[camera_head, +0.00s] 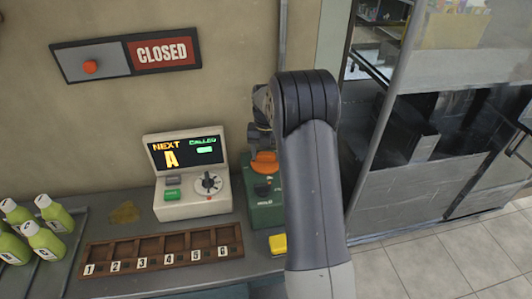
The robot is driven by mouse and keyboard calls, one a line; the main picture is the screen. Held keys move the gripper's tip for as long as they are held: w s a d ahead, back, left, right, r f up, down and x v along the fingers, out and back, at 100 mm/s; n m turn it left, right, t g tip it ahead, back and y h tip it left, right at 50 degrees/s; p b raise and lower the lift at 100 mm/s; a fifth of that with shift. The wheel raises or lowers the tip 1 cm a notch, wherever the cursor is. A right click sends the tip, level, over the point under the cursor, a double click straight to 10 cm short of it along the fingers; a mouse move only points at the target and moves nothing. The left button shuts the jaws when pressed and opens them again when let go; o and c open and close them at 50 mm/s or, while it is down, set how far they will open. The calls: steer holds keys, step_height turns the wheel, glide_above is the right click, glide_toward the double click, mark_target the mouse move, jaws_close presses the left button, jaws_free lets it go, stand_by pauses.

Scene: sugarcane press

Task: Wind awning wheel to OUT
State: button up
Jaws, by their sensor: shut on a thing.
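My arm rises through the middle of the camera_head view and bends at its dark upper joint. Dark parts show at the left of that joint, against the wall. My gripper's fingertips are hidden behind my arm, so what they hold does not show. No awning wheel and no OUT mark can be made out. They may be behind my arm.
A CLOSED sign (161,53) with an orange knob hangs on the wall. A ticket machine (190,197), a green press-like machine (262,214) and a numbered wooden rack (185,240) stand on the counter. Green bottles (44,243) stand left. Tiled floor (415,262) is clear at right.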

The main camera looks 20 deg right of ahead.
mark_target(266, 155)
steer(key=o, duration=1)
step_height(266, 155, up, 11)
steer(key=shift+f+b, duration=0.1)
steer(key=shift+b, duration=0.35)
